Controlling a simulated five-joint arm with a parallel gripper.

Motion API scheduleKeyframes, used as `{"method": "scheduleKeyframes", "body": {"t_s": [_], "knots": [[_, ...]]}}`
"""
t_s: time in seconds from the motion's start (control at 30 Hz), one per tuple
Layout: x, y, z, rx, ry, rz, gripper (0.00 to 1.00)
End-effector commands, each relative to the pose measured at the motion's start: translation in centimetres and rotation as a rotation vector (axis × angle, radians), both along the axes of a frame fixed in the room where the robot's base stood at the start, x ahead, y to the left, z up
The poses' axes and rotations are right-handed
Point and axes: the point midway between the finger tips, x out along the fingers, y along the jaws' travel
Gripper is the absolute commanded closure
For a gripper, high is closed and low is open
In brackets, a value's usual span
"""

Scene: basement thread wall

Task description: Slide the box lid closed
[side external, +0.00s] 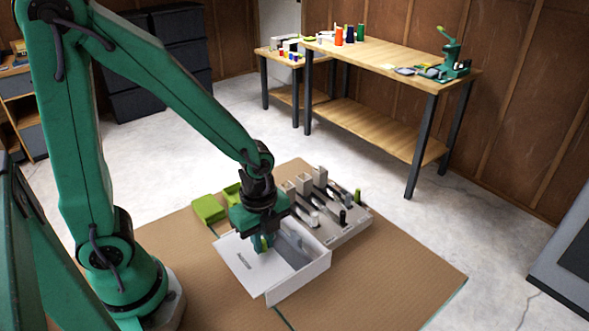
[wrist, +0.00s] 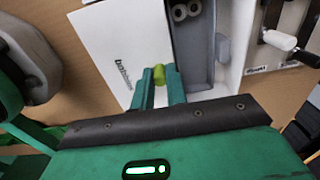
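The white box (side external: 297,284) sits on the brown mat, with its flat white lid (side external: 243,262) covering the left part. The right part is uncovered and shows a grey inside (side external: 296,239). A lime-green knob (wrist: 173,76) is by the lid's edge. My gripper (side external: 263,243) points down over the lid, with its two green fingertips (wrist: 164,77) close together at the knob. Whether they clamp it or only touch it, I cannot tell.
A grey rack (side external: 343,236) with black and white handled tools stands right behind the box. Lime-green containers (side external: 209,208) are at the back left of the mat (side external: 400,280). The mat is clear to the right and front. A wooden workbench (side external: 395,68) stands farther back.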

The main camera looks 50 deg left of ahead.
Motion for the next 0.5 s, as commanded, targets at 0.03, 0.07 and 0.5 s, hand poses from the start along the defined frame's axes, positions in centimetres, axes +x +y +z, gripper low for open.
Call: {"method": "scheduleKeyframes", "body": {"t_s": [0.03,0.07,0.5], "knots": [[0.0,0.0,0.0,0.0,0.0,0.0,1.0],[0.0,0.0,0.0,0.0,0.0,0.0,1.0],[1.5,0.0,0.1,0.0,-0.001,0.0,1.0]]}}
